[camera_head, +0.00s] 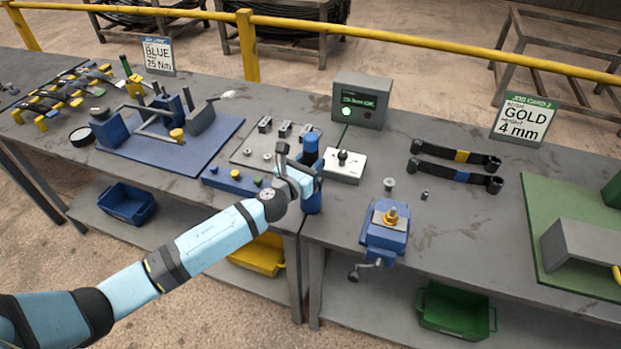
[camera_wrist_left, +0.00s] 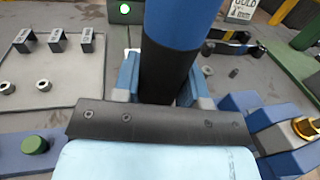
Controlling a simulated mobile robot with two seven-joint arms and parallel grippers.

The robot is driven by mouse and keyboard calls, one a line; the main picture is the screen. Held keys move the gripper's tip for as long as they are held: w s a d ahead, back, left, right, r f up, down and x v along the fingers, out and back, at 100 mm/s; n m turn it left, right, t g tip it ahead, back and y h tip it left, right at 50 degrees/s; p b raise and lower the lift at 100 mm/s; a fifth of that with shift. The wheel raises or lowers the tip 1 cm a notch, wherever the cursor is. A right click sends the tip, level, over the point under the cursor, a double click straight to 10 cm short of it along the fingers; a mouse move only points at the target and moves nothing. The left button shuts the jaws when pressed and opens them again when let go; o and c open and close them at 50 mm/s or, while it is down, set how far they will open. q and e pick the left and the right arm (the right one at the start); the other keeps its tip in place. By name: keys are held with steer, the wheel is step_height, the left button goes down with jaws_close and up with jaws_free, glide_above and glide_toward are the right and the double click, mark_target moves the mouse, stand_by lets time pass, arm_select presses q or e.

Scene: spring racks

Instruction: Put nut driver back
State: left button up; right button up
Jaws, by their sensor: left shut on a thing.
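My left gripper (camera_head: 306,178) is shut around an upright, thick cylinder with blue and black parts, which looks like the nut driver (camera_head: 311,148). In the left wrist view, the nut driver (camera_wrist_left: 178,55) stands between the blue-padded fingers of my left gripper (camera_wrist_left: 165,88), its black band at the fingers. Its lower end is hidden by the gripper in the wrist view. In the head view it is at the front edge of the bench, right of a blue block with coloured knobs (camera_head: 234,180). My right gripper is not in view.
A blue vise (camera_head: 385,238) with a gold piece stands to the right. A white switch plate (camera_head: 345,166) and a grey box with a green light (camera_head: 361,102) are behind. A grey plate (camera_head: 262,158) with small parts is left. Two banded black bars (camera_head: 455,165) lie right.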

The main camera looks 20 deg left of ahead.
arm_select(q)
steer(key=shift+f+b, duration=0.95)
steer(key=shift+f, duration=1.25)
steer(key=shift+f, duration=0.2)
steer(key=o, duration=1.2)
steer(key=shift+r, duration=0.1)
